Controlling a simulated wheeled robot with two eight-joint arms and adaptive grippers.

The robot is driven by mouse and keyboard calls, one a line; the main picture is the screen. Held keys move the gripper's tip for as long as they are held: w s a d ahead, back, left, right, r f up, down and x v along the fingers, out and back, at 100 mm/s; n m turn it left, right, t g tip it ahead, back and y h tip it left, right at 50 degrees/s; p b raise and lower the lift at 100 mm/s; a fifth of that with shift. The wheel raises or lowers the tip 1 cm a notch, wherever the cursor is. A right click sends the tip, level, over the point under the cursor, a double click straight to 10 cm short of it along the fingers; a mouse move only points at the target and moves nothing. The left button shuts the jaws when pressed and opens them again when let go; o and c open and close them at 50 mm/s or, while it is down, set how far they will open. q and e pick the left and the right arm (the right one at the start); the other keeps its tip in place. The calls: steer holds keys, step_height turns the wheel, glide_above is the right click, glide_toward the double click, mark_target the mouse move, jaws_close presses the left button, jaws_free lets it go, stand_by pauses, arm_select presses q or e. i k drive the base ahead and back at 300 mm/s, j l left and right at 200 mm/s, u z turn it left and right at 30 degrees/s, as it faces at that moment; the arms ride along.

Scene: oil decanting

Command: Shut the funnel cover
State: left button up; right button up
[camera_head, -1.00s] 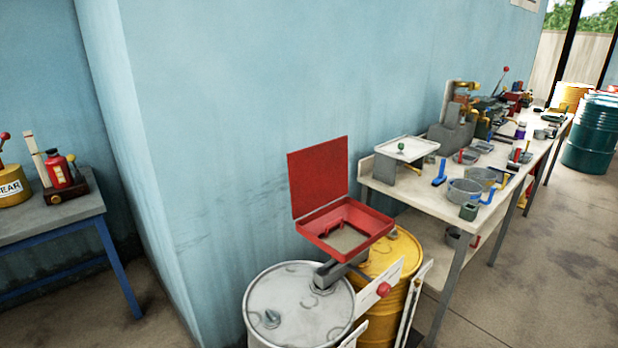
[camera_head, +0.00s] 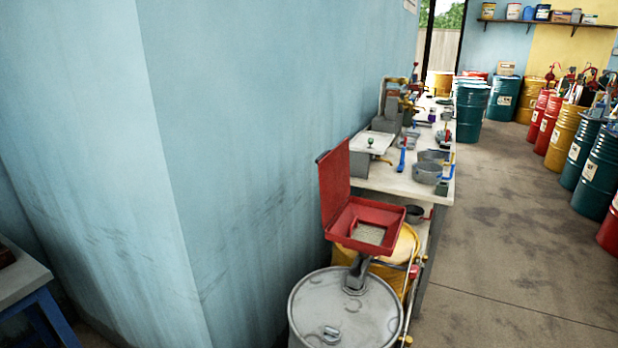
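The red square funnel (camera_head: 385,210) sits above the drums in the lower middle of the head view. Its red cover (camera_head: 334,187) stands open, upright along the funnel's left side near the wall. The mesh inside the funnel shows. A grey spout (camera_head: 357,272) runs from the funnel down to the top of the grey-white drum (camera_head: 345,312). Neither of my grippers is in view.
A yellow drum (camera_head: 347,257) stands behind the grey one. A cluttered workbench (camera_head: 396,183) runs along the blue wall (camera_head: 250,120). Rows of drums (camera_head: 563,138) stand at the right. The floor (camera_head: 510,235) between is clear. A blue-legged table (camera_head: 20,275) is at lower left.

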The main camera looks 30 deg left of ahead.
mark_target(333, 165)
steer(key=j, duration=0.5)
steer(key=k+j+z, duration=0.1)
steer(key=j, duration=0.35)
steer(key=k+j, duration=0.1)
steer(key=j, duration=0.4)
steer(key=j+z, duration=0.1)
steer(key=j, duration=0.35)
steer(key=k+j, duration=0.15)
steer(key=j, duration=0.35)
steer(key=k+j+z, duration=0.1)
steer(key=j, duration=0.35)
steer(key=i+l+z, duration=0.55)
